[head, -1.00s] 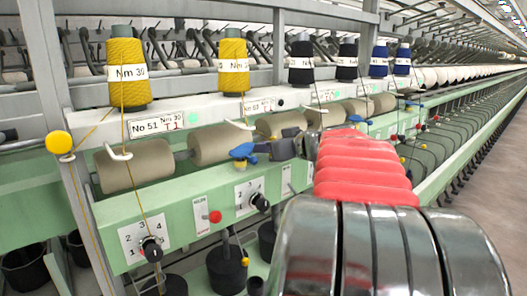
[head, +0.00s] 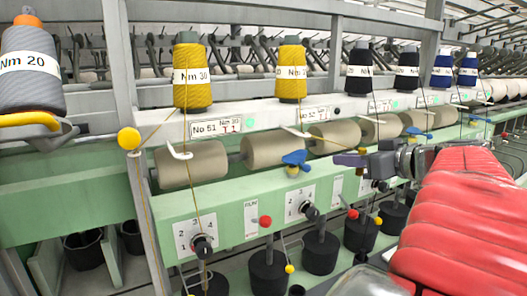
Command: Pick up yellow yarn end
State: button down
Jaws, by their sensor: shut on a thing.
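Two yellow yarn cones (head: 193,94) stand on the upper rail, each with a white Nm 30 label; the second yellow cone (head: 291,88) is to the right. A thin yellow yarn (head: 190,200) runs from the left cone down past a white hook to the front panel. My gripper (head: 345,160) is in front of the grey-brown rollers, right of a blue knob, and points left. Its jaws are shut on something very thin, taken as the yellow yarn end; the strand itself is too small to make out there.
A yellow ball (head: 129,139) sits on the left post. Grey-brown rollers (head: 270,165) line the green frame, with a blue knob (head: 296,160) in front. A grey Nm 20 cone (head: 32,80) stands far left. Dark and blue cones continue right. Black pots (head: 268,272) stand below.

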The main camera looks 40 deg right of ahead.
jog(key=s, duration=0.6)
jog(key=shift+s+a, duration=0.25)
jog(key=shift+a, duration=0.1)
dwell(0.4)
